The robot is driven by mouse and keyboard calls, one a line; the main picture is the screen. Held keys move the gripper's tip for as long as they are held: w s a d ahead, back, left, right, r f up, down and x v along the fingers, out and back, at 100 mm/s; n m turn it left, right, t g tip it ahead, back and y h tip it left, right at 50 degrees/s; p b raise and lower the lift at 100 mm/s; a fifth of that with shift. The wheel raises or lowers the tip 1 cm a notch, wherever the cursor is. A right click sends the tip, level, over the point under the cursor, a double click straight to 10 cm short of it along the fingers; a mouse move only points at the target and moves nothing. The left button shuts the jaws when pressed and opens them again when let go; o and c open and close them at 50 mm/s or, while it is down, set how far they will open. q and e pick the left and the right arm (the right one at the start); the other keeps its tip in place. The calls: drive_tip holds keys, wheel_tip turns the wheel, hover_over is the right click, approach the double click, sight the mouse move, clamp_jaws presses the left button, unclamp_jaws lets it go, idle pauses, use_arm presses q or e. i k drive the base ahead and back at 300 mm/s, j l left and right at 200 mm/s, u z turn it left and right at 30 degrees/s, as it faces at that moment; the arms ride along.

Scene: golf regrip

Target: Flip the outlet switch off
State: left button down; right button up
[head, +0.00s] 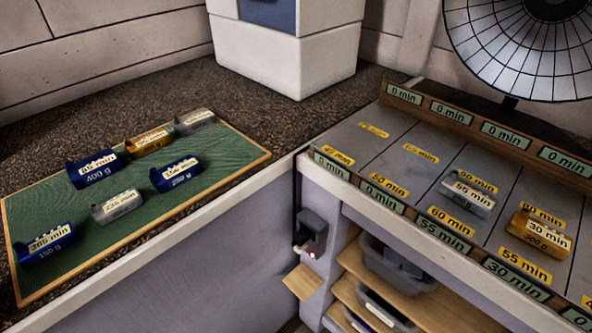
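A dark grey outlet box (312,228) is mounted on the side of the right-hand bench, just below its top edge near the corner between the two worktops. A small white and red part, which looks like the switch (311,254), shows at its lower end. It is too small to tell its position. A dark cord runs up from the box along the bench edge. Neither of my grippers is in view.
A green mat (140,224) on the left worktop holds several labelled blocks. The right bench (385,150) has marked lanes with two labelled blocks. A wooden flap (302,281) juts out below the outlet. Shelves (400,300) with grey bins stand to its right.

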sight(298, 250)
drive_tip(key=i+l+u, duration=0.1)
drive_tip(key=l+u, duration=0.3)
drive_tip(key=l, duration=0.15)
drive_tip(key=i+j+z, duration=0.15)
drive_tip(key=z, duration=1)
